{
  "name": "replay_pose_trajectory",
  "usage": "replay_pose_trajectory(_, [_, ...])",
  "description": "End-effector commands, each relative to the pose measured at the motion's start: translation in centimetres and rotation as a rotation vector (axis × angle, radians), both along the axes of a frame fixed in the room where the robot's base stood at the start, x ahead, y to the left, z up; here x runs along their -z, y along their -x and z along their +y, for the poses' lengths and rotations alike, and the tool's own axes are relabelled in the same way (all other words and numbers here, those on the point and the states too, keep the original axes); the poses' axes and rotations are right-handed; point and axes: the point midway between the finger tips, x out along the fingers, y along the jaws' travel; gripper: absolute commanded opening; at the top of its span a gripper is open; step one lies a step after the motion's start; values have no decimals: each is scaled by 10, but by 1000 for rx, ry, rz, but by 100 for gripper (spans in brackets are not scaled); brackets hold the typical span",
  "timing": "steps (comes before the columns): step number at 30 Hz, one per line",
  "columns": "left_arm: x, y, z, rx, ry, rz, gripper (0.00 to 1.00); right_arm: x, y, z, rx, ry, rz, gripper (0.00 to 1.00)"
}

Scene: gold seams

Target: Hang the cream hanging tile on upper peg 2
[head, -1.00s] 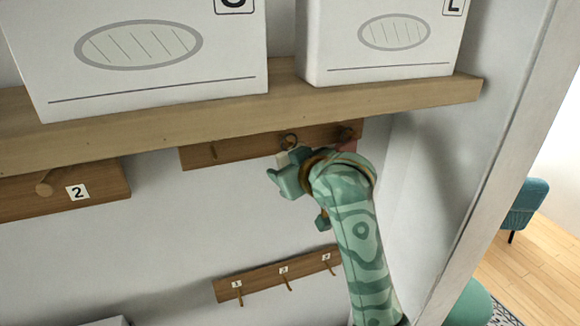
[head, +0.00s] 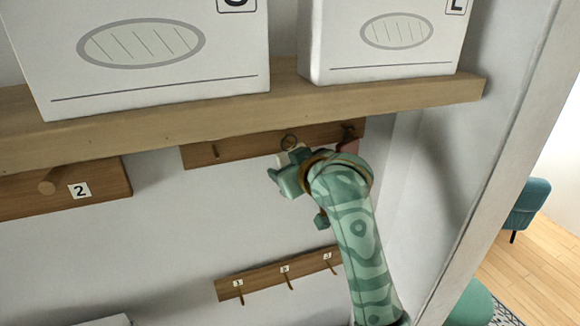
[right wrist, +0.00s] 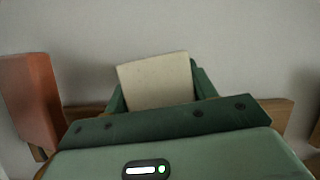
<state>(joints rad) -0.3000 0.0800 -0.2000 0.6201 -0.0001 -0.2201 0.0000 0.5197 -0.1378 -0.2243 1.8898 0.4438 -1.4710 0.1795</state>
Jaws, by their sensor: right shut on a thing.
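The cream hanging tile (right wrist: 158,82) is between the fingers of my right gripper (right wrist: 160,100) in the right wrist view. In the head view a small pale part of the tile (head: 284,160) shows beside my right gripper (head: 300,172), which is shut on it. A ring (head: 288,141) shows just above it, in front of the middle of the upper peg rail (head: 238,144). Upper peg 2 itself is hidden, so I cannot tell whether the ring is around it. My left gripper is not in view.
A reddish tile (right wrist: 30,100) hangs close beside the cream tile; its edge shows in the head view (head: 352,146). The wooden shelf (head: 390,93) with white boxes overhangs the rail. A lower rail (head: 262,280) has numbered pegs. The left upper peg (head: 215,151) looks bare.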

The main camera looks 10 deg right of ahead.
Motion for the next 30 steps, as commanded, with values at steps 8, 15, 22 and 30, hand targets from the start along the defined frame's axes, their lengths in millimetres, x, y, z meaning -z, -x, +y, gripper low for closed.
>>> replay_pose_trajectory(8, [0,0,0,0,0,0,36,0,0,0,0,0,-1,62])
replay_pose_trajectory(15, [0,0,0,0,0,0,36,0,0,0,1,0,-1,82])
replay_pose_trajectory(22, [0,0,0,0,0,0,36,0,0,0,0,0,0,82])
replay_pose_trajectory(30, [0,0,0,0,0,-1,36,0,-1,0,0,0,1,82])
